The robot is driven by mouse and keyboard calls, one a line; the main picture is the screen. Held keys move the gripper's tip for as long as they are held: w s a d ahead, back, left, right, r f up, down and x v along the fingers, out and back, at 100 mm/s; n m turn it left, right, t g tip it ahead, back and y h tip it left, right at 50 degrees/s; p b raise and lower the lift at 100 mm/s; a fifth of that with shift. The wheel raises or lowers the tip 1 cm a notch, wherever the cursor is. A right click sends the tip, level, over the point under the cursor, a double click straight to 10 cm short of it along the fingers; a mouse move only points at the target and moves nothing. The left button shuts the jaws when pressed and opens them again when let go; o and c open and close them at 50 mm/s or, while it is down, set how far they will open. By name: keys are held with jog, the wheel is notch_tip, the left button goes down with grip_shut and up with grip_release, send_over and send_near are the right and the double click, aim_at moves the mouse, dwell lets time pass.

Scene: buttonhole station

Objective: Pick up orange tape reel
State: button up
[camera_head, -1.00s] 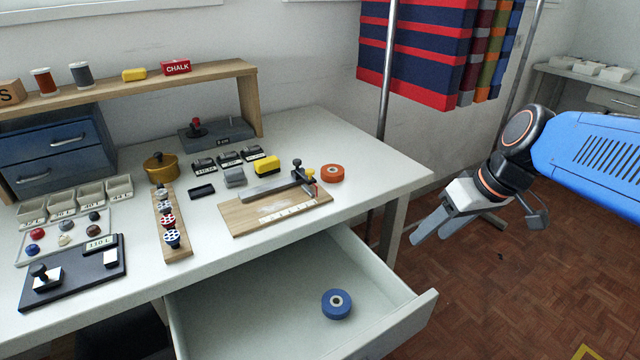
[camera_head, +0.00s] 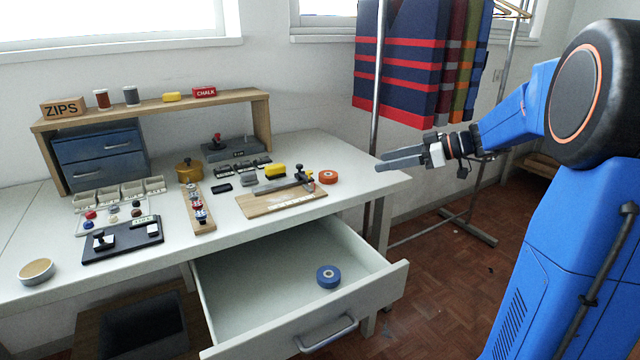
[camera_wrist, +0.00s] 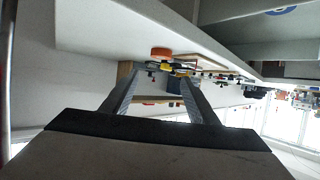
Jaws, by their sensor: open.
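The orange tape reel (camera_head: 328,177) lies flat on the white table near its right end, beside the wooden board (camera_head: 282,203) with the clamp. My gripper (camera_head: 378,162) is in the air to the right of the reel, pointing left over the table's right edge. Its fingers are apart and nothing is between them. In the wrist view, the orange reel (camera_wrist: 161,52) shows small ahead, just beyond the spread fingertips of my gripper (camera_wrist: 158,78). The wrist picture appears upside down.
A blue tape reel (camera_head: 328,277) sits in the open drawer (camera_head: 235,283) below the table. A clothes rack with striped fabric (camera_head: 400,65) stands behind the table's right end. A yellow block (camera_head: 275,171) and dark stamps are left of the reel. Small parts crowd the table's left side.

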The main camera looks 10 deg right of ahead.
send_near(325, 175)
jog(key=shift+w+a+f, duration=0.2)
jog(key=shift+w+f, duration=0.1)
jog(key=shift+w, duration=0.25)
jog(key=shift+w+a+f, duration=0.25)
jog(key=shift+w+f, duration=0.05)
jog(key=shift+w, duration=0.25)
jog(key=shift+x, duration=2.65)
jog(key=shift+s, duration=0.15)
jog(key=c, duration=0.9)
